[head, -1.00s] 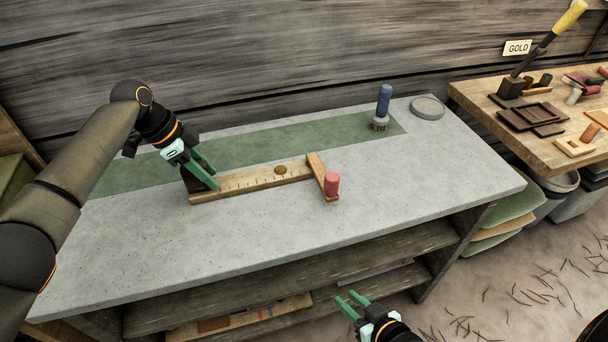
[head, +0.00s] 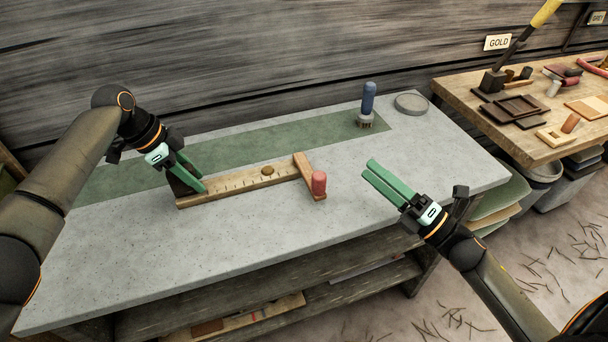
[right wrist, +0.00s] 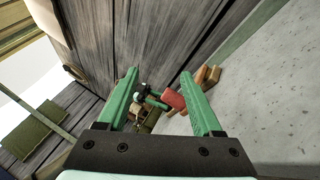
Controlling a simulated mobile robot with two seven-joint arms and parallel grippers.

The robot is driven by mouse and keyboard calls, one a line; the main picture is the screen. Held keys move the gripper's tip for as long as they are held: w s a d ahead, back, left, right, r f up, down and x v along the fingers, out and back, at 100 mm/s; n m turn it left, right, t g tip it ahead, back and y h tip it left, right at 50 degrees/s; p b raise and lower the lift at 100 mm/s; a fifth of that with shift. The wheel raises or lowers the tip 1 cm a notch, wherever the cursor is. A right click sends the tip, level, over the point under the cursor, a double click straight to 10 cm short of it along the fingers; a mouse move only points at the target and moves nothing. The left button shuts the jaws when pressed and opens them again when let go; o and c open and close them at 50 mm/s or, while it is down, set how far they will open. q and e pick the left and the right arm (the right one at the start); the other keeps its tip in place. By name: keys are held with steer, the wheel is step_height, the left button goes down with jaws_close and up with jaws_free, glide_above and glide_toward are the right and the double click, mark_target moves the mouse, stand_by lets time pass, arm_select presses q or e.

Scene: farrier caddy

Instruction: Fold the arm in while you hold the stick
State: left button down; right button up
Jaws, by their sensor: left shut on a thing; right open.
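The wooden measuring stick (head: 240,184) lies on the grey bench top, with marks and a round brass-coloured piece (head: 267,170) on it. Its arm (head: 303,173) sticks out crosswise at the right end, with a red knob (head: 319,182) at the near end. My left gripper (head: 202,183) is shut on the stick near its dark left end. My right gripper (head: 372,172) is open and empty, right of the red knob and apart from it.
A blue-handled brush (head: 367,105) stands on the green strip (head: 240,150) at the back. A round grey dish (head: 411,104) sits at the back right corner. A wooden table (head: 540,140) with small parts and a GOLD sign (head: 497,42) is further right. The front bench top is clear.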

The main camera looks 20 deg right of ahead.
mark_target(309, 167)
steer(key=n+g+y, duration=0.1)
steer(key=n+g, duration=0.1)
steer(key=n, duration=0.2)
steer(key=a+n+g+y, duration=0.1)
steer(key=n+g+y, duration=0.1)
steer(key=n, duration=0.3)
steer(key=a+f+n+g+y, duration=0.1)
steer(key=n+g, duration=0.1)
steer(key=n, duration=0.2)
steer(key=shift+w+n, duration=0.3)
steer(key=n+g, duration=0.1)
steer(key=n, duration=0.1)
steer(key=f+n+g, duration=0.1)
steer(key=n, duration=0.1)
steer(key=shift+f+n+g+y, duration=0.2)
steer(key=shift+n+g+y, duration=0.1)
steer(key=shift+n+g, duration=0.1)
steer(key=shift+a, duration=0.25)
steer(key=x, duration=1.1)
steer(key=shift+w+a, duration=0.15)
steer(key=shift+w, duration=0.05)
steer(key=shift+c, duration=0.2)
jaws_close()
